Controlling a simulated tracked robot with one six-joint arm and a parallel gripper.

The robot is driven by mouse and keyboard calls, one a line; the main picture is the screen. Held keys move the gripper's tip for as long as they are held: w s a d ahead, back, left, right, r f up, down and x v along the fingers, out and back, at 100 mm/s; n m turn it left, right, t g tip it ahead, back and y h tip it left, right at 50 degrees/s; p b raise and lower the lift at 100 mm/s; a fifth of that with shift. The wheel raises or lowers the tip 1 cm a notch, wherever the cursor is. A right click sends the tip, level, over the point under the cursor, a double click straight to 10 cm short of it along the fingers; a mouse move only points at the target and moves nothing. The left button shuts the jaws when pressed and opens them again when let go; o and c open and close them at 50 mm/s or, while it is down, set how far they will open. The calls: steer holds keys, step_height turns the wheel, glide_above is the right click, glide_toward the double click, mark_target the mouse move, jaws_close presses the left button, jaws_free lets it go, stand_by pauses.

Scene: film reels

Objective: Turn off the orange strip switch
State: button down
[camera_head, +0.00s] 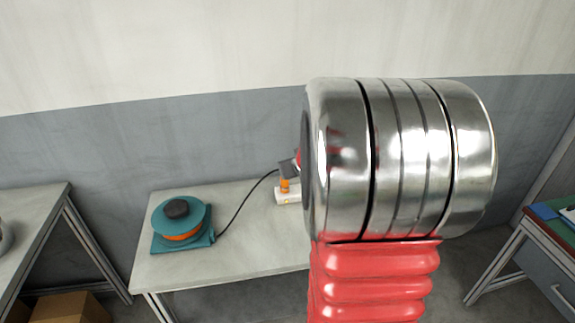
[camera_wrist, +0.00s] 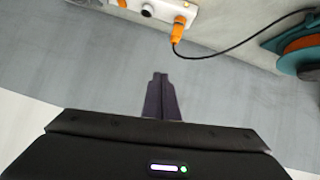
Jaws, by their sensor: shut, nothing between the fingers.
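A white power strip (camera_head: 290,197) lies on the grey table near its back edge, partly hidden by my arm in the head view. It also shows at the top of the wrist view (camera_wrist: 163,11), cut off by the frame. An orange plug (camera_wrist: 177,34) with a black cable is at the strip. Its orange parts also show in the head view (camera_head: 285,186). I cannot clearly tell the orange switch from the plug or its position. My gripper (camera_wrist: 158,76) is shut and empty, apart from the strip in the wrist view.
A teal reel device (camera_head: 166,228) with an orange band stands on the left of the table (camera_head: 230,265), joined to the black cable (camera_head: 246,200). The grey wall is behind.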

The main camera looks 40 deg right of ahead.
steer(key=s+d+f+t, duration=0.1)
steer(key=s+d+f, duration=0.2)
steer(key=d+f, duration=0.3)
steer(key=s+d+f+m+t, duration=0.1)
steer(key=s+d+f, duration=0.2)
steer(key=d, duration=0.6)
step_height(320, 180, down, 3)
steer(key=shift+d+r+m, duration=0.1)
steer(key=shift+d+m, duration=0.2)
steer(key=shift+d, duration=0.1)
steer(key=x, duration=1)
steer(key=shift+r, duration=0.1)
step_height(320, 180, down, 3)
steer(key=shift+s+a, duration=0.1)
steer(key=shift+s, duration=0.05)
steer(key=shift+s+f, duration=0.1)
steer(key=shift+f, duration=0.35)
